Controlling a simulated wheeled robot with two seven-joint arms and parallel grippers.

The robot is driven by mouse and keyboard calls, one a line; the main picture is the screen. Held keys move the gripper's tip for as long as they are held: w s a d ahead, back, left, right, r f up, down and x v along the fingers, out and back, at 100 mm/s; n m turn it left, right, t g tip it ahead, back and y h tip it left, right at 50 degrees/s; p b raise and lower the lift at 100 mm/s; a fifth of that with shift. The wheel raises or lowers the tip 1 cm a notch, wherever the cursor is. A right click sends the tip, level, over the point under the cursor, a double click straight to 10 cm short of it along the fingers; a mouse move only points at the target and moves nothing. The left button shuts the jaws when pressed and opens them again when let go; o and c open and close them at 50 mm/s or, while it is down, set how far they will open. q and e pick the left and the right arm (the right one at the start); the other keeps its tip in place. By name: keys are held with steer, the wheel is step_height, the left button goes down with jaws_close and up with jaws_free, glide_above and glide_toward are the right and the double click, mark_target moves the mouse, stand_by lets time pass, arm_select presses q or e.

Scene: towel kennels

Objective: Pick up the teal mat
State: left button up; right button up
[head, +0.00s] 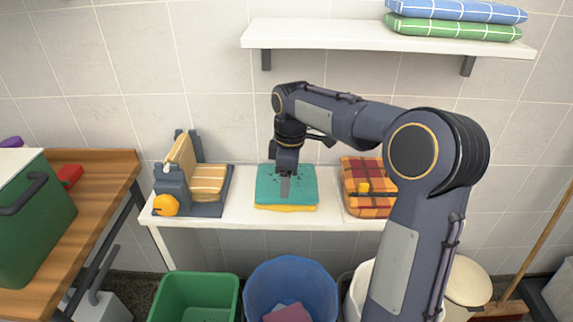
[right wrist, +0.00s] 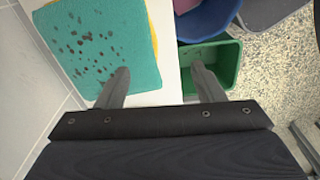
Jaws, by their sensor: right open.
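The teal mat (head: 301,183) lies flat on top of a yellow mat (head: 287,208) on the white table, with dark spots on its surface. In the right wrist view the teal mat (right wrist: 98,42) fills the upper left, and a strip of the yellow mat (right wrist: 153,28) shows along its edge. My right gripper (head: 285,190) is over the teal mat in the head view. In the right wrist view its fingers (right wrist: 162,78) are apart with nothing between them; the left finger overlaps the mat's corner. I cannot tell whether it touches. My left gripper is not in view.
A grey stand with a striped cushion (head: 208,180) is left of the mats; a plaid orange mat (head: 368,205) is right. A green bin (head: 195,290) and blue bin (head: 290,280) stand in front. A shelf (head: 330,36) with folded towels (head: 455,24) hangs above.

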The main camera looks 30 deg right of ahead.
steer(key=shift+w+d+n+g+h+p, duration=0.1)
steer(key=shift+w+n+g+h+p, duration=0.15)
steer(key=shift+w, duration=0.35)
steer(key=shift+w+n+g+h+p, duration=0.1)
steer(key=shift+w+n, duration=0.25)
steer(key=shift+w, duration=0.25)
steer(key=f, duration=0.5)
steer(key=d+f, duration=0.1)
steer(key=f, duration=0.2)
steer(key=shift+w, duration=0.4)
steer(key=shift+a+r, duration=0.1)
steer(key=c, duration=1.2)
